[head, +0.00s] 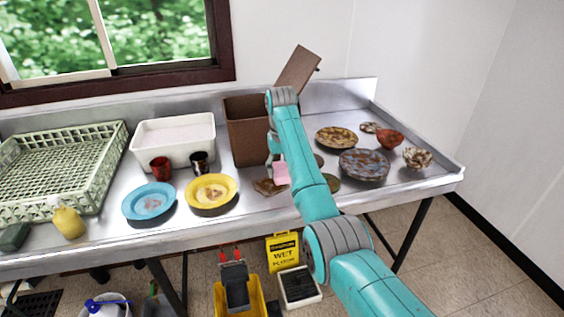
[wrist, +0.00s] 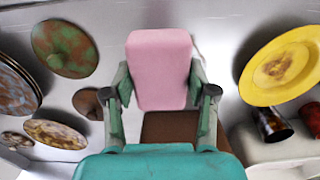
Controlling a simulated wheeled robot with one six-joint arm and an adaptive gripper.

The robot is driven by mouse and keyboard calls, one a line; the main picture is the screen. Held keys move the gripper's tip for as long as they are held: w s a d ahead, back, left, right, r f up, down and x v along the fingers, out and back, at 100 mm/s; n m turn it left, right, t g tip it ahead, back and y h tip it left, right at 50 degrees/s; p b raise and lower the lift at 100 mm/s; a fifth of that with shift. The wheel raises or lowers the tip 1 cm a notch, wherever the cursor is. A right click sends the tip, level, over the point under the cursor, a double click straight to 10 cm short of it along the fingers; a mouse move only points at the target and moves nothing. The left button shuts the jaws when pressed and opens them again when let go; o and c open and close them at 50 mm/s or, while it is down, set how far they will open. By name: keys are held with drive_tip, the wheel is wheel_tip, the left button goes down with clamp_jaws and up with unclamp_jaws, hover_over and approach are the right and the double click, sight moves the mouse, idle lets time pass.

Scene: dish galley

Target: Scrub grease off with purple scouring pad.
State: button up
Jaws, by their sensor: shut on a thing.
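My gripper (head: 276,158) is shut on a pink pad (wrist: 160,70), held between its two fingers. In the head view the pink pad (head: 281,173) shows just below the gripper, above the steel counter; no purple pad shows. A yellow plate (head: 226,188) with a brown greasy stain in its middle lies on the counter, left of the gripper. It also shows at the right of the wrist view (wrist: 302,84). A blue plate (head: 135,202) with a smaller brownish stain lies farther left. My arm hides part of the counter behind it.
A brown bin (head: 246,138) with a raised lid stands behind the gripper. A white tub (head: 145,137), red mug (head: 160,168), black mug (head: 199,163) and green rack (head: 60,165) are left. Dirty plates (head: 364,164) and crumpled scraps (head: 417,158) lie right. A yellow bottle (head: 68,222) stands front left.

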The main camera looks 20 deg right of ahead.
drive_tip(key=shift+f, duration=0.5)
drive_tip(key=shift+a, duration=0.1)
